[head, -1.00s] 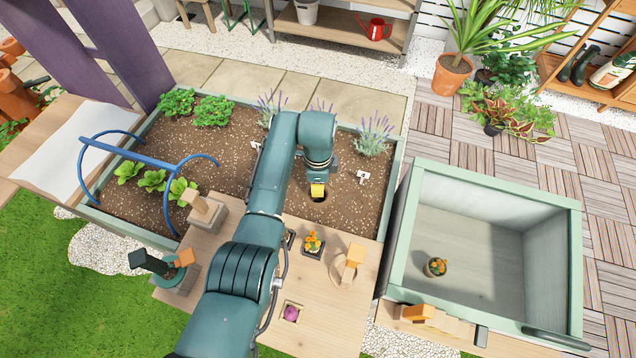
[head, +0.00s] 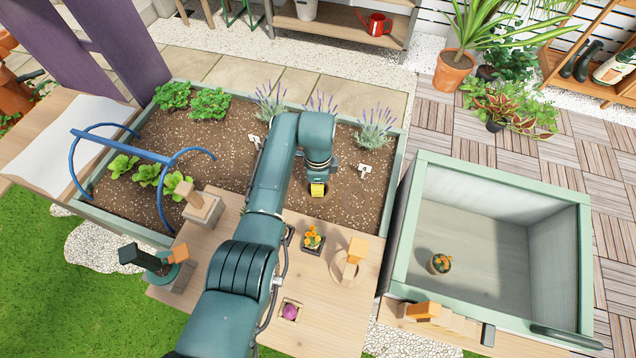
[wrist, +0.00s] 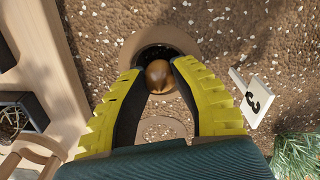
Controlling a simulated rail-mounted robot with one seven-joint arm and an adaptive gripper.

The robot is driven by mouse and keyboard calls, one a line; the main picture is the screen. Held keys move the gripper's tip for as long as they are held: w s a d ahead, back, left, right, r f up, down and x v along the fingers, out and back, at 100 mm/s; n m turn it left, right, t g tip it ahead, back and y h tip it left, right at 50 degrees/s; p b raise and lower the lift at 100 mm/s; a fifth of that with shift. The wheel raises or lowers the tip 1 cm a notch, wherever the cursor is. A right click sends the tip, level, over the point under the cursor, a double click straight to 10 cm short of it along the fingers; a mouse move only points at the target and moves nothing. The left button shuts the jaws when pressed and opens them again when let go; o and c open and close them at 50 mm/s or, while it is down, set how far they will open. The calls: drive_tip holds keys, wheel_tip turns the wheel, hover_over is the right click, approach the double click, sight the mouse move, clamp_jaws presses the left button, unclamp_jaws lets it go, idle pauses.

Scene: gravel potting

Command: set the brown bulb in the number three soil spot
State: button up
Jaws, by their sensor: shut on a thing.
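My gripper (head: 318,190) is over the soil of the planter bed in the head view. In the wrist view my gripper (wrist: 158,80) is shut on the brown bulb (wrist: 159,75), which sits between the yellow-backed fingertips. The bulb and fingertips overlap a round dark hole (wrist: 150,53) with a brown rim. A white marker with the number 3 (wrist: 256,98) stands just right of the hole. How deep the bulb is in the hole cannot be told. In the head view the bulb is hidden by the gripper.
A wooden worktop (head: 335,315) in front of the bed holds a purple bulb (head: 290,311) and a small orange-flowered pot (head: 313,240). A blue arched frame (head: 130,148) stands over the left of the bed. A green-rimmed bin (head: 408,235) stands at right.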

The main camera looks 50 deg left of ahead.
drive_tip(key=shift+f+b, duration=0.55)
drive_tip(key=shift+f, duration=0.2)
drive_tip(key=o, duration=1.4)
drive_tip(key=shift+s+d, duration=0.1)
drive_tip(key=shift+c, duration=0.2)
drive_tip(key=shift+r+p, duration=0.45)
wheel_tip(320, 180, up, 8)
drive_tip(key=p, duration=0.8)
drive_tip(key=shift+r, duration=0.2)
drive_tip(key=shift+f, duration=0.1)
